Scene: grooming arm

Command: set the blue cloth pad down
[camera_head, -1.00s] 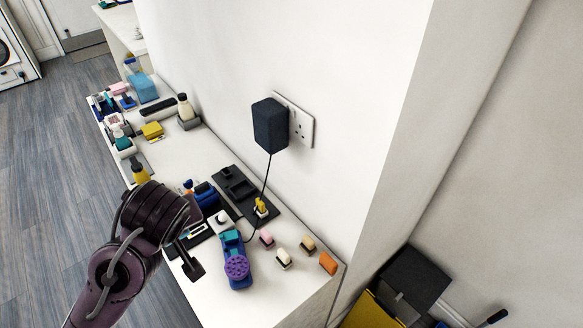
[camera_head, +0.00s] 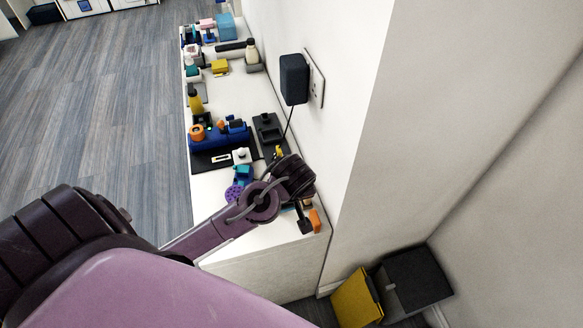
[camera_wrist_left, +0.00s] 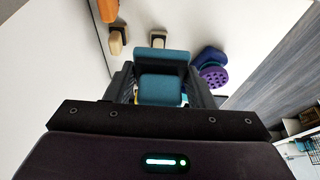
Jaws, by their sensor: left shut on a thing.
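In the left wrist view, the blue cloth pad (camera_wrist_left: 160,88) is a teal-blue piece between the fingers of my left gripper (camera_wrist_left: 160,98). The gripper is shut on it. In the head view my left gripper (camera_head: 303,218) is over the near end of the white counter (camera_head: 215,185), beside an orange block (camera_head: 315,220). The pad cannot be made out there, hidden by the gripper and arm. Whether the pad touches the counter cannot be told. My right gripper is not in view.
A purple and blue device (camera_head: 235,193) stands left of my left gripper; it also shows in the wrist view (camera_wrist_left: 212,75). Small cream (camera_wrist_left: 157,39) and tan (camera_wrist_left: 117,42) blocks are close by. A black adapter (camera_head: 293,79) hangs at the wall socket, its cable running down.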

